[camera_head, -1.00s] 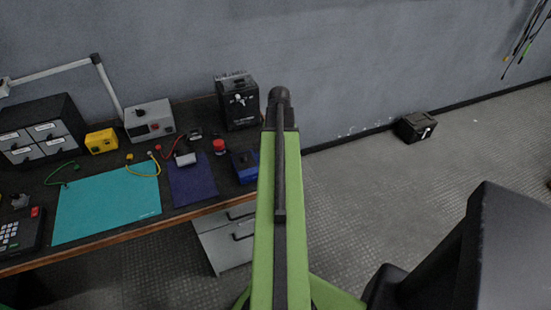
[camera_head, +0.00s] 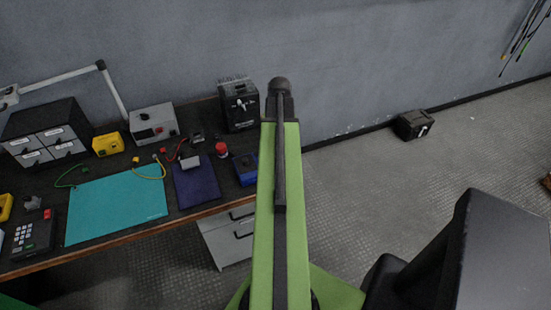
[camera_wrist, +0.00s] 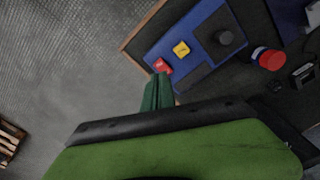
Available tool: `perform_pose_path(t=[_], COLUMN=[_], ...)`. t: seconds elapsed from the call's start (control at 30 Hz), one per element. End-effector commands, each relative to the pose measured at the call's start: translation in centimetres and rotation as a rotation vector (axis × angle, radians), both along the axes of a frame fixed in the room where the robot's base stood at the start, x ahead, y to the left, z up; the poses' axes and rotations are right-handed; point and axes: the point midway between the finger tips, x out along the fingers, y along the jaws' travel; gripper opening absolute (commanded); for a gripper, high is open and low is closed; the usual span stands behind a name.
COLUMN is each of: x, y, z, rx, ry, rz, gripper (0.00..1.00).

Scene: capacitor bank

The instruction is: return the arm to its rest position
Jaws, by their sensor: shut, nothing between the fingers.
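My green arm (camera_head: 279,215) stands up the middle of the head view, its dark joint in front of the wall. My gripper is hidden in the head view. In the wrist view my gripper (camera_wrist: 157,88) shows as dark green fingers close together, shut and empty.
The bench at left carries a teal mat (camera_head: 115,208), a drawer cabinet (camera_head: 47,137), a yellow box (camera_head: 108,144) and a black unit (camera_head: 239,105). A black case (camera_head: 413,125) lies by the wall. A wooden pallet (camera_wrist: 10,140) shows at left in the wrist view. The floor at right is largely clear.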

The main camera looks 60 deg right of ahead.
Motion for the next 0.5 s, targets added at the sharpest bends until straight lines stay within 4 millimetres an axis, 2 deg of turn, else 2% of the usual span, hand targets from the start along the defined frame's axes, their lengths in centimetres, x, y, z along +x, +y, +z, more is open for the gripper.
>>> perform_pose_path(t=[0.3,0.37,0.47,0.5], x=[0.0,0.6,3.8,5.9], y=[0.0,0.3,2.4,4.0], z=[-0.1,-0.1,-0.1,-0.1], rx=[0.000,0.000,0.000,0.000], ry=[0.000,0.000,-0.001,-0.001], rz=[0.001,0.011,0.075,0.120], gripper=[0.00,0.00,0.00,0.00])
